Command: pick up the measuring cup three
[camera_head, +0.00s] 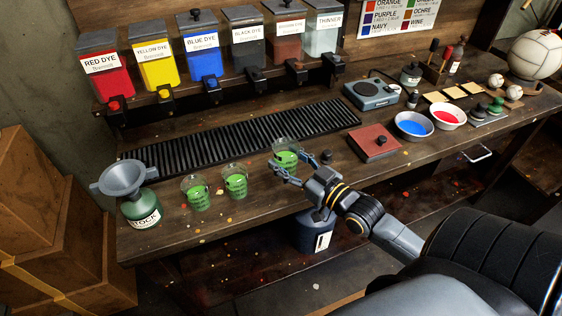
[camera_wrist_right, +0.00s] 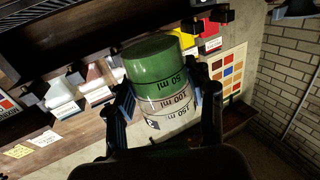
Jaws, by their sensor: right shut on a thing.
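My right gripper (camera_head: 287,177) is shut on a clear measuring cup (camera_head: 286,158) holding green liquid, above the workbench near its front edge. The right wrist view shows this cup (camera_wrist_right: 157,85) between the two fingers, appearing upside down in that picture, with 50, 100 and 150 ml marks. Two similar measuring cups with green liquid stand on the bench to the left, one in the middle (camera_head: 235,181) and one farther left (camera_head: 195,192). My left gripper is not in view.
A green bottle with a grey funnel (camera_head: 127,178) stands at the bench's left end. A black slatted drain grate (camera_head: 240,137) lies behind the cups. Dye dispensers (camera_head: 203,56) line the back. A reddish-brown box (camera_head: 374,142) and blue (camera_head: 414,125) and red bowls (camera_head: 448,117) are to the right.

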